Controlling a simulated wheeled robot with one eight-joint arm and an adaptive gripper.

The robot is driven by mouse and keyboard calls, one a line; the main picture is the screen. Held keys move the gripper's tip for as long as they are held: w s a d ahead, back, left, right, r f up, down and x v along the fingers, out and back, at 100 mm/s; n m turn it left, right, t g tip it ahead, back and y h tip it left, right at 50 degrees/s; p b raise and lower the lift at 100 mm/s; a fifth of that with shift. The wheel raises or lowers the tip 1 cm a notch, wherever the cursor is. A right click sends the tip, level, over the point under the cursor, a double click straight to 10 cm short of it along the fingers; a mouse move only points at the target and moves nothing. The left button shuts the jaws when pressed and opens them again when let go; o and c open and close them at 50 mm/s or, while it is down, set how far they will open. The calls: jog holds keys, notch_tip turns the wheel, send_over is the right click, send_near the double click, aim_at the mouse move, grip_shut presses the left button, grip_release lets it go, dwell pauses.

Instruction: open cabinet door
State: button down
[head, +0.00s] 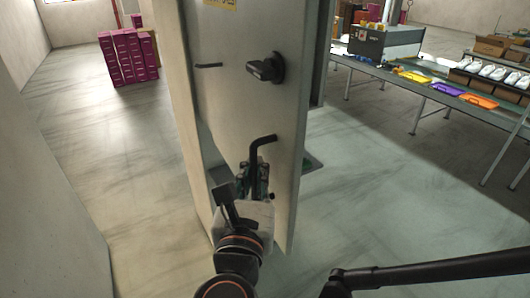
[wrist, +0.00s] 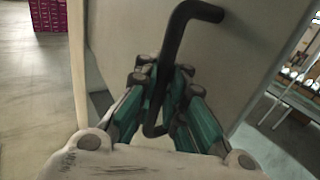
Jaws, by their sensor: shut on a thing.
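The cabinet door (head: 235,110) is a tall pale grey panel in the middle of the head view. It fills the background of the wrist view (wrist: 245,50). A dark bent bar handle (head: 264,142) sticks out from its lower part and shows close up in the wrist view (wrist: 175,35). My gripper (head: 254,178) is at this handle. In the wrist view its teal fingers (wrist: 165,80) are closed around the handle's upright bar. Dark gaps show beside the door's lower edges, but I cannot tell how far it stands open.
A black knob-like latch (head: 267,68) and a thin dark bar (head: 208,65) are higher on the door. A pale wall (head: 50,180) stands close at left. Magenta boxes (head: 128,57) are stacked behind. A bench with coloured trays (head: 433,86) stands at right. Floor (head: 390,190) is clear right of the door.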

jog(key=shift+s+d+f, duration=0.1)
jog(key=shift+f, duration=0.05)
jog(key=c, duration=1.8)
grip_release()
jog(key=shift+s, duration=0.1)
jog(key=shift+o, duration=0.6)
jog(key=shift+s+d, duration=0.1)
jog(key=shift+s, duration=0.1)
jog(key=shift+w, duration=0.2)
jog(key=s, duration=0.7)
jog(key=shift+s+a, duration=0.25)
